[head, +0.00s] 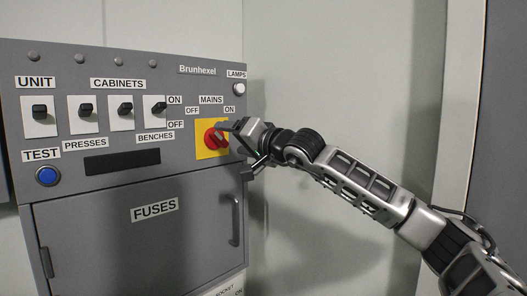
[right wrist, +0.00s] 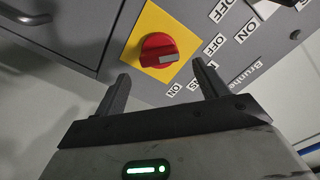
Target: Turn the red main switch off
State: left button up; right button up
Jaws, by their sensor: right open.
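The red main switch (head: 214,138) is a rotary knob on a yellow square plate (head: 203,152), under the MAINS label on the grey panel. In the right wrist view the red knob (right wrist: 150,50) has a grey mark on one side; I cannot tell for certain whether it points to ON or OFF. My right gripper (head: 234,134) is in front of the plate's right side and hides part of the knob in the head view. In the right wrist view its two fingers (right wrist: 163,84) are open and empty, apart from the knob. My left gripper is not in view.
Several black toggle switches (head: 122,111) and a blue TEST button (head: 47,176) are on the panel's left. A round white lamp (head: 239,89) sits above the gripper. The FUSES door (head: 130,240) with its handle (head: 235,220) is below. A bare wall is right of the cabinet.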

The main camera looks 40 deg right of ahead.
jog(key=s+b, duration=0.4)
jog(key=s, duration=0.7)
jog(key=shift+s+d, duration=0.35)
jog(key=shift+d, duration=0.1)
